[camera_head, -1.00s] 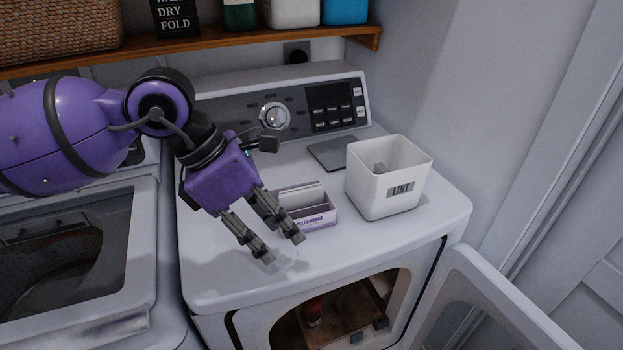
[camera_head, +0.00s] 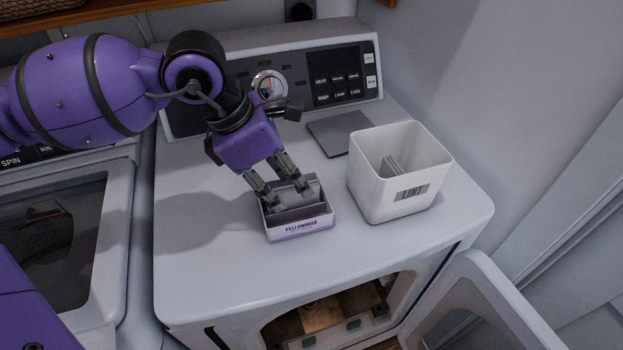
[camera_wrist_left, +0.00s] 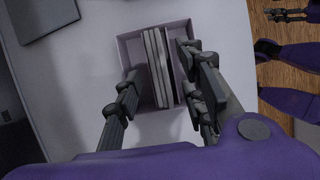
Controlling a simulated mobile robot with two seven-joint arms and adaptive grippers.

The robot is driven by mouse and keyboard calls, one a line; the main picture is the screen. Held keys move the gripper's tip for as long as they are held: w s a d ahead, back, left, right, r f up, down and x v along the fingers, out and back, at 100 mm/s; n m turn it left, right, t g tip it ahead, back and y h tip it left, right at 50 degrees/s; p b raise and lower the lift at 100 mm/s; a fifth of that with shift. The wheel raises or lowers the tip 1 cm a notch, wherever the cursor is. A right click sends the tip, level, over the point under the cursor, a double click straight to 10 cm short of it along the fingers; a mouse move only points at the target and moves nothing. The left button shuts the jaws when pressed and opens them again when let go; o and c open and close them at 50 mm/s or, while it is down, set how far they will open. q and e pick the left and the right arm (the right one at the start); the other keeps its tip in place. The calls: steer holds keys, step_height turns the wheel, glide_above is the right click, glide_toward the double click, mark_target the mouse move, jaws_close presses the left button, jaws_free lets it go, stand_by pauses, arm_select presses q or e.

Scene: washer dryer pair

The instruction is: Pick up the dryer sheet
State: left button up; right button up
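The small lilac box (camera_head: 300,229) of dryer sheets stands on the dryer top, its lettered side facing front. Pale dryer sheets (camera_head: 298,196) stand upright in it, partly hidden by my fingers. In the left wrist view, the box (camera_wrist_left: 128,48) holds several thin upright sheets (camera_wrist_left: 157,62). My left gripper (camera_head: 283,194) points down at the box, its fingers apart. In the wrist view its fingers (camera_wrist_left: 158,62) lie on either side of the sheets; contact cannot be told. My right gripper (camera_wrist_left: 286,14) seems to show small at the wrist view's top right, its state unclear.
A white LINT bin (camera_head: 375,194) stands just right of the box, with thin grey pieces inside. A flat grey panel (camera_head: 340,132) lies behind. The dryer's open door (camera_head: 490,310) swings out at lower right. The dryer top is clear left of the box.

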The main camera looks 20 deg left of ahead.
mark_target(293, 200)
arm_select(q)
steer(key=shift+x, duration=0.95)
steer(key=shift+f, duration=0.35)
steer(key=c, duration=0.8)
